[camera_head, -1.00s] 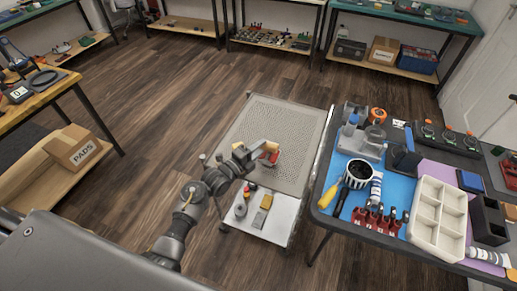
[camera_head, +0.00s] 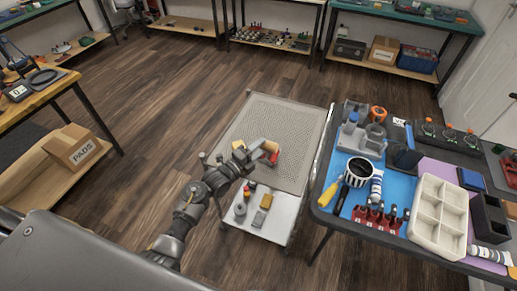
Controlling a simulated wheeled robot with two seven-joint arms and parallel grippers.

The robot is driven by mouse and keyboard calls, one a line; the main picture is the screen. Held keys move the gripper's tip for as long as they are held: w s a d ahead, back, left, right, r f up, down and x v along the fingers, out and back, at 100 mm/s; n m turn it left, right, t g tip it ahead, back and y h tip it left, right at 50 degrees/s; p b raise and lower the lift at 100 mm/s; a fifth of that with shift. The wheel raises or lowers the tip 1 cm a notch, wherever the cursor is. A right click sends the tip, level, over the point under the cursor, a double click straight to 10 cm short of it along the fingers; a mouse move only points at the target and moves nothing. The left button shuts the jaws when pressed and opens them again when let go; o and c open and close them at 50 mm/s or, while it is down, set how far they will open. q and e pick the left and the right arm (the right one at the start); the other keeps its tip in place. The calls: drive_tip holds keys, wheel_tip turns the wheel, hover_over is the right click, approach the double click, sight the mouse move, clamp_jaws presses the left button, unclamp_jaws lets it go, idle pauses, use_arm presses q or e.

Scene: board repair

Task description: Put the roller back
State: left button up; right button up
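My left arm reaches up from the bottom left, and its gripper (camera_head: 263,150) is over the perforated top of a low cart (camera_head: 292,128). A small red and tan item (camera_head: 273,154) shows at the fingers. I cannot tell whether it is the roller, or whether the fingers are closed on it. A small yellowish thing (camera_head: 238,144) shows just behind the wrist. No other thing in view is clearly the roller. My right gripper is not in view.
A lower white shelf (camera_head: 275,226) of the cart holds several small items. On the right stands a crowded table with a blue mat (camera_head: 325,174), a black and white pot (camera_head: 358,172) and a white compartment tray (camera_head: 440,207). The cart's far top is clear.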

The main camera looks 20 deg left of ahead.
use_arm(q)
drive_tip(key=shift+o, duration=0.4)
drive_tip(key=shift+s+f, duration=0.25)
drive_tip(key=shift+f, duration=0.35)
drive_tip(key=shift+r, duration=0.2)
drive_tip(key=shift+d+r+p, duration=0.1)
drive_tip(key=shift+r+p, duration=0.3)
drive_tip(key=shift+p, duration=0.3)
drive_tip(key=b+v, duration=0.1)
drive_tip(key=v, duration=1)
drive_tip(key=shift+s+a+r+b, duration=0.2)
drive_tip(key=shift+a+r+b, duration=0.1)
drive_tip(key=shift+a+b, duration=0.1)
